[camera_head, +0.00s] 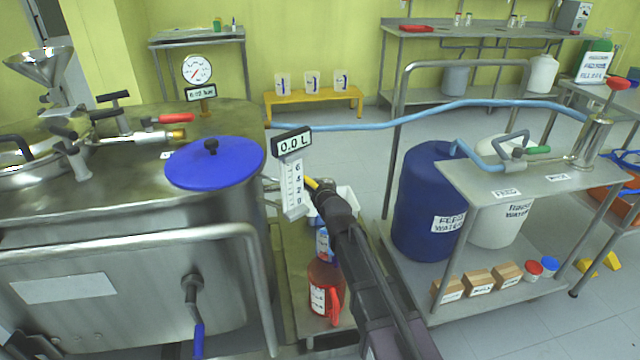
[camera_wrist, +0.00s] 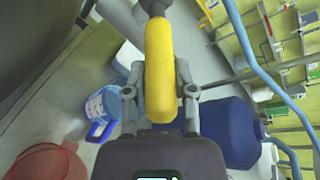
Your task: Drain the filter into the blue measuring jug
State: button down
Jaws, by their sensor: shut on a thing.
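My gripper (camera_wrist: 160,88) is shut on a yellow handle (camera_wrist: 160,60) that joins a grey fitting at the top of the wrist view. In the head view my gripper (camera_head: 328,196) reaches beside the steel vessel, with a bit of the yellow handle (camera_head: 312,184) showing. A blue-and-white measuring jug (camera_wrist: 98,103) with a blue handle stands below and left of my gripper in the wrist view; my arm partly hides this jug (camera_head: 322,243) in the head view. The vessel's level scale (camera_head: 293,188) has a display (camera_head: 291,142) reading 0.0 L. I cannot see liquid flowing.
A red jug (camera_head: 322,285) stands in front of the blue one. The steel vessel (camera_head: 120,250) with a blue lid (camera_head: 215,163) fills the left. A cart (camera_head: 570,178) with drums and a blue drum (camera_head: 430,200) stands right. A blue hose (camera_head: 400,118) crosses behind.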

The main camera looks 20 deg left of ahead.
jog(key=s+d+f+n+g+h, duration=0.25)
jog(key=d+f+n, duration=0.25)
jog(key=d, duration=0.8)
jog(key=s+d+f+n+g+h, duration=0.15)
jog(key=d+f+n+h, duration=0.3)
jog(key=d, duration=0.85)
jog(key=s+d+f+n+g+h, duration=0.15)
jog(key=s+d+n+g, duration=0.3)
jog(key=s+d, duration=0.5)
jog(key=s+d+f+n+g+h, duration=0.1)
jog(key=s+d+f+n+g, duration=0.3)
jog(key=d, duration=0.9)
jog(key=w+a+r+n+y+p, duration=0.1)
jog(key=w+a+r+y+p, duration=0.1)
jog(key=w+a+r+y, duration=0.2)
jog(key=w+a+r+n+y+p, duration=0.2)
jog(key=w+a+r+y, duration=0.3)
jog(key=w+a+r, duration=0.5)
jog(key=w+a+r+n+y+p, duration=0.2)
jog(key=w+a+r+y, duration=0.3)
jog(key=a, duration=1.6)
jog(key=w+r+p, duration=0.1)
jog(key=w+r, duration=0.2)
jog(key=shift+w+a+p, duration=0.15)
jog(key=shift+w+p, duration=0.2)
jog(key=shift+f+y, duration=0.1)
jog(key=shift+y, duration=0.15)
